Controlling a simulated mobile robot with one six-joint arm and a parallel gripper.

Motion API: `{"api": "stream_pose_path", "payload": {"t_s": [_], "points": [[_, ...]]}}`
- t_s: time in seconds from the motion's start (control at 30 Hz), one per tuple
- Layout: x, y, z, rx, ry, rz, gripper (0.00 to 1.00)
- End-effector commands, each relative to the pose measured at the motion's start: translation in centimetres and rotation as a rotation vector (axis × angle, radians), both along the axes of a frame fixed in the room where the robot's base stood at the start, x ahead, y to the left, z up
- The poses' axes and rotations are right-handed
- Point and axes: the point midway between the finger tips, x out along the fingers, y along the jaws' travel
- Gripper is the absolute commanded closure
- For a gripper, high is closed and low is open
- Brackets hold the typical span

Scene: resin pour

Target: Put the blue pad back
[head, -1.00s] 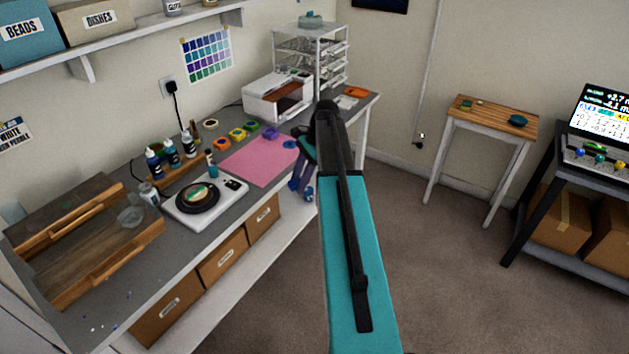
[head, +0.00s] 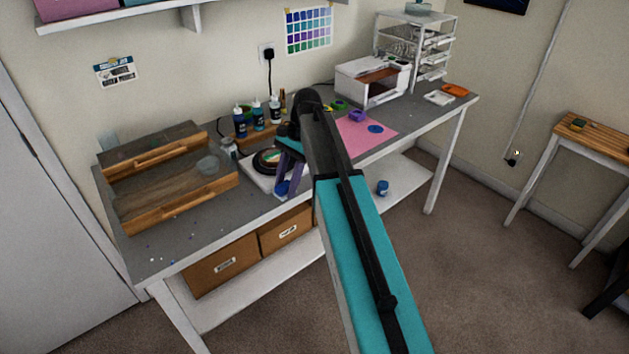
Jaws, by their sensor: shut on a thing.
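A purple pad (head: 357,116) and a green pad (head: 339,104) stand at the back of the bench, by the pink mat (head: 351,140). My arm hides part of that row. A flat blue disc (head: 376,128) lies on the mat.
A white scale (head: 257,178) with a black round plate (head: 265,160) stands behind my gripper. Bottles (head: 258,117), a clear cup (head: 208,165) and a wooden tray (head: 137,215) stand left. A blue jar (head: 383,187) is on the lower shelf.

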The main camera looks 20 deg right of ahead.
Motion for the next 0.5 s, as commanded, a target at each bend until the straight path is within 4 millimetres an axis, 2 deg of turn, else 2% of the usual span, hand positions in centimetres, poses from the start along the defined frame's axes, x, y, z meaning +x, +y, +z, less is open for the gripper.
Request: {"api": "stream_pose_path", "payload": {"t_s": [0.03,0.1,0.2,0.5], "points": [[-0.4,1.4,-0.4,0.000,0.000,0.045,0.87],[-0.9,2.8,-0.4,0.000,0.000,0.106,0.87],[-1.7,4.0,-0.2,0.000,0.002,0.186,0.87],[-2.3,4.3,0.1,0.002,0.002,0.242,0.87]]}}
